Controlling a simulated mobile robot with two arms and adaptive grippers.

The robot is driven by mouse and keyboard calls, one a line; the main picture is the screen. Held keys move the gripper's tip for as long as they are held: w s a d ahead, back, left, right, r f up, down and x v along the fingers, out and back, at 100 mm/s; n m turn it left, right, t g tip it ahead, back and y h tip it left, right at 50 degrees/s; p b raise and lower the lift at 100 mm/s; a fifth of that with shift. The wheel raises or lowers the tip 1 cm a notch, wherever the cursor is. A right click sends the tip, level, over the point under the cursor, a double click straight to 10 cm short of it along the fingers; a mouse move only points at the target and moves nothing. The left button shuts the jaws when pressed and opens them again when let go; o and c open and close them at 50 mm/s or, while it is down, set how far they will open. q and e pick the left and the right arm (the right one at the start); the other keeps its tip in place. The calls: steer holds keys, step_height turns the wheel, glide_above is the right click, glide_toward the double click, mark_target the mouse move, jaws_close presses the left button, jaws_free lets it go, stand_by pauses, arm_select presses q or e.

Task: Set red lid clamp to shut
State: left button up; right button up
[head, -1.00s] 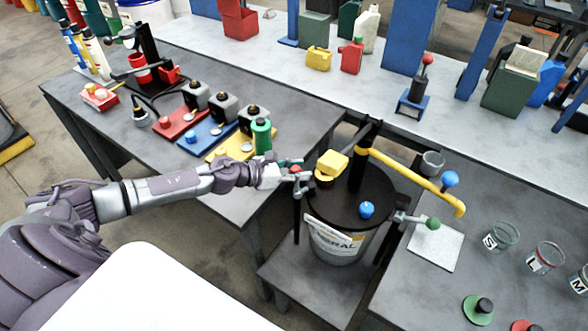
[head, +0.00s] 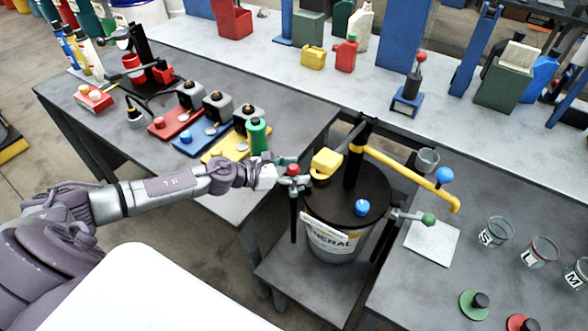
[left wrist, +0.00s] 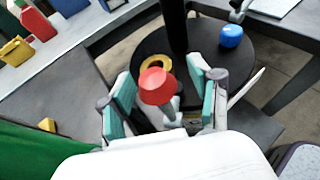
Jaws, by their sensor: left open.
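The red lid clamp shows its red knob (head: 293,169) on a grey arm at the left side of the drum's dark lid (head: 335,198). In the left wrist view the red knob (left wrist: 157,85) sits between the two teal-padded fingers of my left gripper (left wrist: 164,90), with gaps on both sides. My left gripper (head: 282,173) is open around the knob in the head view. The clamp's joint is partly hidden behind the knob. My right gripper is not in view.
A blue knob (head: 361,207) stands on the lid's front, and a green-knobbed clamp (head: 428,219) sticks out at the right. A green bottle (head: 257,136) stands on the left table close to my gripper.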

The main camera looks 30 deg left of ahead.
arm_select(q)
steer(key=shift+s+a+r, duration=0.1)
steer(key=shift+s+a, duration=0.25)
steer(key=v, duration=1.1)
steer(key=shift+r, duration=0.1)
